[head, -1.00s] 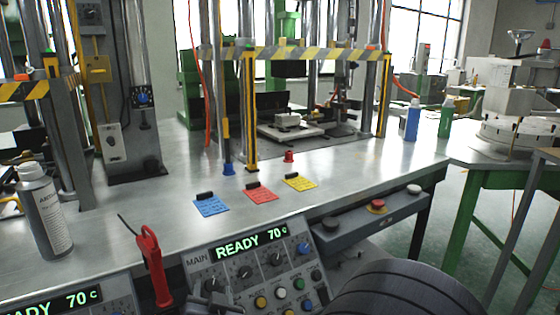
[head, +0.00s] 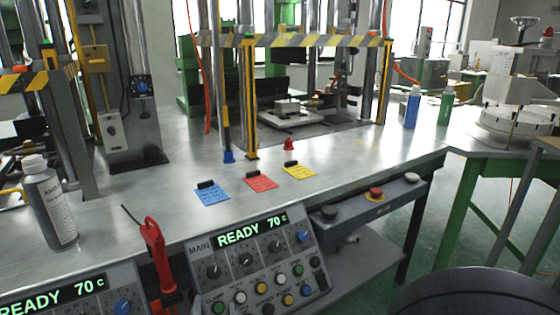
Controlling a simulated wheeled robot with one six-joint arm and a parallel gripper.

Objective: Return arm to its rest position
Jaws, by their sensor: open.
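My gripper is out of the head view. A dark rounded part of my own arm shows at the lower right edge, in front of the floor and clear of the workbench (head: 350,160). I cannot see where my gripper is or whether anything is near it.
The control panel (head: 195,243) reads READY 70 C. A red-handled tool (head: 153,250) stands beside it. Blue (head: 212,197), red (head: 260,182) and yellow (head: 299,171) cards lie on the bench. The press frame (head: 250,100) rises behind.

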